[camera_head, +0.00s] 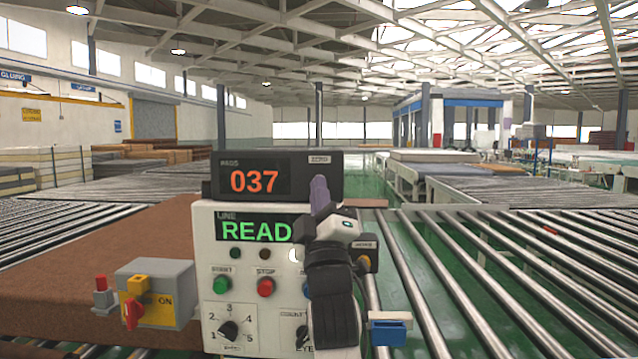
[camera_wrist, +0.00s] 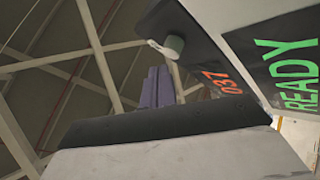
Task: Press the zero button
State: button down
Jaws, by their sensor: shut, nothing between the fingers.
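The dark counter box (camera_head: 240,176) shows "037" in orange and a white ZERO label (camera_head: 318,160) at its upper right. In the head view my gripper hides the button. My gripper (camera_head: 319,185) is shut and empty, its purple fingers pointing up in front of the box below the label. In the wrist view the fingertips (camera_wrist: 158,72) are close to the button, with a small gap in the picture; depth is unclear.
The white control panel (camera_head: 208,270) below shows green "READY", with a green button (camera_head: 222,285), a red button (camera_head: 265,287) and a selector knob (camera_head: 228,330). Roller conveyors (camera_head: 480,260) extend right.

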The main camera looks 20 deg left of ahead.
jog(key=shift+w, duration=0.1)
jog(key=shift+w+a, duration=0.1)
jog(key=shift+w, duration=0.2)
jog(key=shift+w+a, duration=0.2)
jog(key=shift+w, duration=0.6)
dwell(1.4)
jog(key=shift+s, duration=0.1)
jog(key=shift+s+d, duration=0.15)
jog(key=shift+s, duration=0.4)
jog(key=shift+s+d, duration=0.15)
jog(key=shift+s, duration=0.4)
jog(key=s, duration=0.2)
jog(key=s+d+b, duration=0.1)
jog(key=s, duration=0.1)
jog(key=shift+s+d, duration=0.2)
jog(key=shift+s, duration=0.2)
